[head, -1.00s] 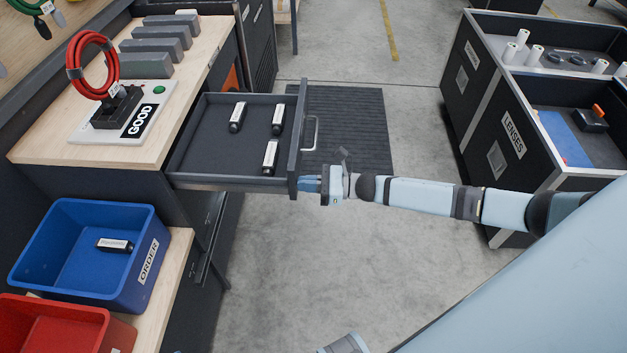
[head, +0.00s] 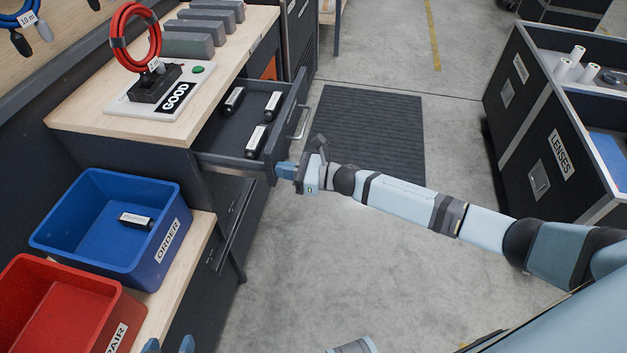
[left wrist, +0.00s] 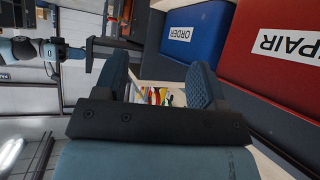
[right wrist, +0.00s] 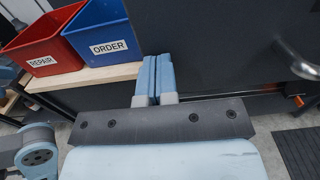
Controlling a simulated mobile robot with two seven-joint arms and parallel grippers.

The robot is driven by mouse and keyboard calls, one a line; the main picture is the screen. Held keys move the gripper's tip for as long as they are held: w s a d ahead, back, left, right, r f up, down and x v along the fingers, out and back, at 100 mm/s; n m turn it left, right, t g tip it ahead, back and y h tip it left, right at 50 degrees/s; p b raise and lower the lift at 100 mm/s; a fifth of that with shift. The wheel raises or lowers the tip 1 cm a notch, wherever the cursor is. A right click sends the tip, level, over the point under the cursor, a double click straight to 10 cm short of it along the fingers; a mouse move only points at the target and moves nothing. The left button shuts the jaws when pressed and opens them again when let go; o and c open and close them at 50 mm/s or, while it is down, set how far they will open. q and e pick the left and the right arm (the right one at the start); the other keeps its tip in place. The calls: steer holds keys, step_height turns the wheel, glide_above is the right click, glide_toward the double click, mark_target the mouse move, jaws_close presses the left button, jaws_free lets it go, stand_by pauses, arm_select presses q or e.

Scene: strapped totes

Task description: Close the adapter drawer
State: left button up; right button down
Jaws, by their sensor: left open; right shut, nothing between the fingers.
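The adapter drawer (head: 223,161) is partly open under the workbench in the head view, with three black adapters with white labels in it. Its handle (head: 302,122) is on the outer side of its front panel. My right gripper (head: 284,171) is shut and empty, its fingertips at the near end of the drawer front; whether they touch is hard to tell. In the right wrist view its closed fingers (right wrist: 153,78) point at a dark panel. My left gripper (head: 168,346) is open at the bottom edge of the head view; its spread fingers also show in the left wrist view (left wrist: 163,82).
A blue ORDER tote (head: 85,247) holding one adapter and a red REPAIR tote (head: 22,325) stand on a lower shelf at left. A GOOD stand (head: 196,80) with a red cable is on the bench. A LENSES case (head: 540,150) stands right.

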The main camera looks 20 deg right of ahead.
mark_target(208, 155)
steer(key=b+x, duration=0.7)
steer(key=x, duration=1)
steer(key=shift+w+a+f, duration=0.1)
steer(key=shift+f, duration=0.05)
steer(key=b+x, duration=0.1)
steer(key=x, duration=0.1)
steer(key=shift+w+a, duration=0.2)
steer(key=shift+a, duration=0.05)
steer(key=shift+w+a, duration=0.1)
steer(key=shift+r, duration=0.35)
arm_select(q)
steer(key=d, duration=0.1)
steer(key=w+d+r+t+h, duration=0.1)
steer(key=d+t, duration=0.1)
steer(key=shift+w+r+h, duration=0.2)
steer(key=shift+r+h, duration=0.1)
steer(key=shift+h, duration=0.1)
steer(key=shift+b, duration=0.3)
arm_select(e)
steer(key=shift+r, duration=0.15)
